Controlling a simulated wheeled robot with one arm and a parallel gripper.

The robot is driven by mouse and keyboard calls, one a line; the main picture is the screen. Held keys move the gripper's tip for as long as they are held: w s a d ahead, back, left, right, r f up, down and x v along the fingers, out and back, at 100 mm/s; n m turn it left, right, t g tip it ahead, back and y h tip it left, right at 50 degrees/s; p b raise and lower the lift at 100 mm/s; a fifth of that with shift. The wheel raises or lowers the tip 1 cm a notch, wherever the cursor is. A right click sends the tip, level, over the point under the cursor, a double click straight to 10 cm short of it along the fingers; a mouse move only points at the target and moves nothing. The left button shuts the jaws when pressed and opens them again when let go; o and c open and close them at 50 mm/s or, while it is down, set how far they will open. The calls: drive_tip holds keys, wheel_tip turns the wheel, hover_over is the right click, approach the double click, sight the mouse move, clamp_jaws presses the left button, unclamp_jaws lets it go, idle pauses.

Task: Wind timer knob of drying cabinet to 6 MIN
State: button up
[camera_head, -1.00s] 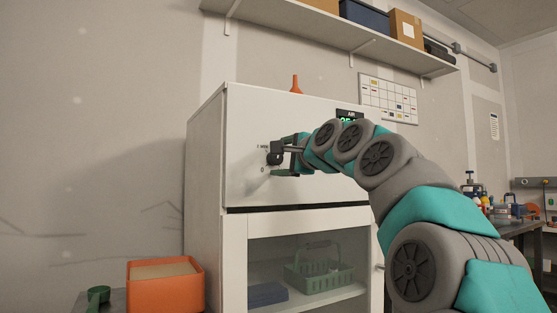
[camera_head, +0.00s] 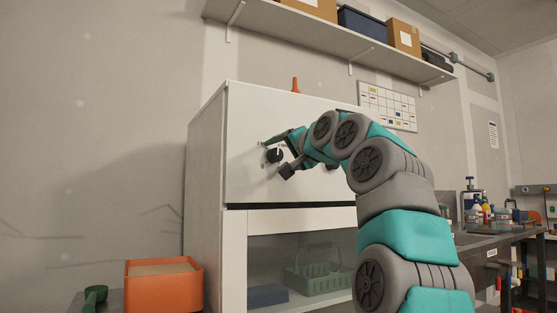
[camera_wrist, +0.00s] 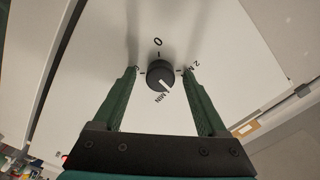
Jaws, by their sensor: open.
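The drying cabinet (camera_head: 240,150) is white, with a plain upper panel and a glazed lower door. Its timer knob (camera_head: 274,156) is round and dark; in the wrist view the knob (camera_wrist: 160,76) carries a white pointer mark. The mark points down and slightly right, towards a MIN label at the bottom whose number is hard to read. The 0 is above, a 2 M label right, and a partly hidden 6 left. My gripper (camera_head: 280,157) is open at the knob; in the wrist view its green fingers (camera_wrist: 160,72) stand on either side, apparently with gaps.
An orange bin (camera_head: 165,288) and a green scoop (camera_head: 95,296) stand at lower left. A green basket (camera_head: 315,278) is inside the cabinet. An orange cone-shaped thing (camera_head: 295,85) is on top. A shelf with boxes (camera_head: 403,34) hangs above; a bench with bottles (camera_head: 480,212) stands right.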

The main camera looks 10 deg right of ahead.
drive_tip(key=shift+n, duration=2.8)
drive_tip(key=n+p, duration=0.1)
drive_tip(key=n, duration=0.5)
drive_tip(key=shift+d+r, duration=0.1)
drive_tip(key=n+p, duration=0.1)
drive_tip(key=n, duration=0.1)
drive_tip(key=shift+n, duration=0.3)
drive_tip(key=shift+r+n+p, duration=0.1)
drive_tip(key=shift+n+p, duration=0.25)
drive_tip(key=shift+n, duration=0.15)
drive_tip(key=n+p, duration=0.1)
drive_tip(key=n, duration=0.1)
drive_tip(key=shift+n+p, duration=0.3)
drive_tip(key=shift+n, duration=1.5)
drive_tip(key=shift+s+a, duration=0.1)
drive_tip(key=shift+a, duration=0.1)
drive_tip(key=shift+r+n, duration=0.15)
drive_tip(key=shift+n, duration=0.15)
drive_tip(key=shift+f+n, duration=0.3)
